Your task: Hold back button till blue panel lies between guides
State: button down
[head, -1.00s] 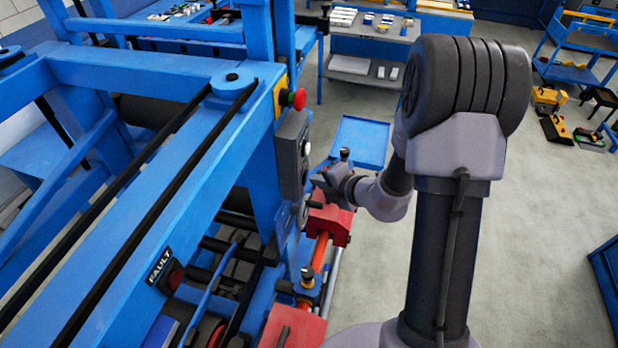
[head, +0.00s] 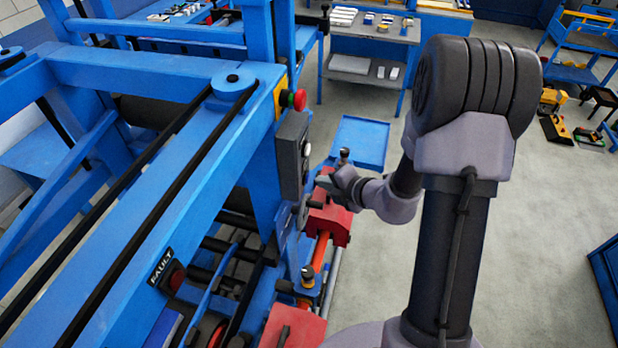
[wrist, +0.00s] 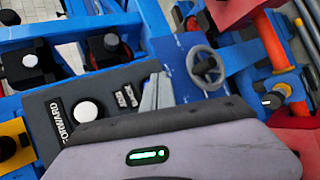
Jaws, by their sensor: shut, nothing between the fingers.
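A dark control box (head: 292,155) is fixed to the side of the blue machine frame. In the wrist view the box shows a round white button (wrist: 86,112) beside the word FORWARD. I cannot make out the back button; the gripper body covers part of the box. My gripper (wrist: 157,92) is shut and empty, its fingertips over the box's edge. In the head view my gripper (head: 328,181) is just right of the box; contact cannot be told. I cannot surely pick out the blue panel or its guides.
A red emergency button (head: 299,100) sits above the box. A handwheel (wrist: 207,67) is close right of my fingers. A red block (head: 329,222) and orange rod (head: 320,252) lie below my gripper. A FAULT label (head: 162,265) is on the frame.

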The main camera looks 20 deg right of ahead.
jog(key=s+d, duration=0.2)
jog(key=d+p, duration=0.1)
jog(key=d, duration=0.1)
jog(key=shift+s+d, duration=0.1)
jog(key=shift+s, duration=0.3)
jog(key=shift+f, duration=0.1)
dwell(0.8)
